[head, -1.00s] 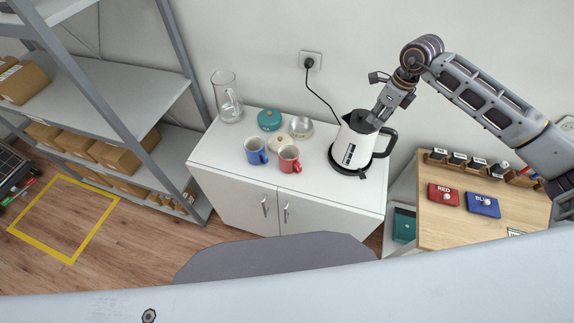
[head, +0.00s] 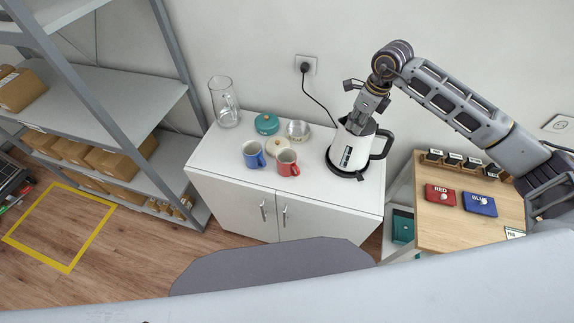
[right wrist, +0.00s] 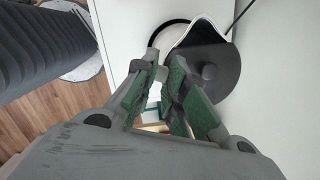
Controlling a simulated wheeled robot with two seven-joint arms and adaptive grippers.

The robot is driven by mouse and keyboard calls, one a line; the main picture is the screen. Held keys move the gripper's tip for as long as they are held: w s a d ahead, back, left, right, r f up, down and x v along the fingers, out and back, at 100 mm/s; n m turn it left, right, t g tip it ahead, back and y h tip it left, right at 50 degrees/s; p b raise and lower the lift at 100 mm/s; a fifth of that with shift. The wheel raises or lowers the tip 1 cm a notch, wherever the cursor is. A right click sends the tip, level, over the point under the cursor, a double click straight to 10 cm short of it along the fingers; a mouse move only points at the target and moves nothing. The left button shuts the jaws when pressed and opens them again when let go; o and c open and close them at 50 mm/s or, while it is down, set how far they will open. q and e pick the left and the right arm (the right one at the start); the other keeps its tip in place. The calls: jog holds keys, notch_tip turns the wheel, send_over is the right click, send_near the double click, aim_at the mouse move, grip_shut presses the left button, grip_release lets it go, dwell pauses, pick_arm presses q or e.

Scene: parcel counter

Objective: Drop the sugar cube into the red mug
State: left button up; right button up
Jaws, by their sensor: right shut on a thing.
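The red mug (head: 287,160) stands upright on the white cabinet top, just right of the blue mug (head: 254,153). The kettle's black lid (right wrist: 207,72) lies beyond the fingers there. My left gripper is not in view.
A glass jug (head: 224,102) stands at the back left. A wooden table (head: 455,228) with red and blue boxes is on the right.

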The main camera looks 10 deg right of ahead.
jog(key=s+a+r+n, duration=0.2)
jog(key=a+n, duration=0.1)
jog(key=a, duration=2)
jog(key=d+f+n+g, duration=0.1)
jog(key=d+f+n, duration=0.2)
jog(key=d+n, duration=0.2)
jog(key=w+d+f+n+g+b, duration=0.1)
jog(key=d+n, duration=0.4)
jog(key=n, duration=0.6)
jog(key=d+f+n+g+h+b, duration=0.1)
jog(key=d+f+n, duration=0.3)
jog(key=n, duration=0.4)
jog(key=shift+w+d+f, duration=0.15)
jog(key=shift+d+f, duration=0.15)
jog(key=shift+d, duration=0.6)
jog(key=shift+f+b, duration=0.5)
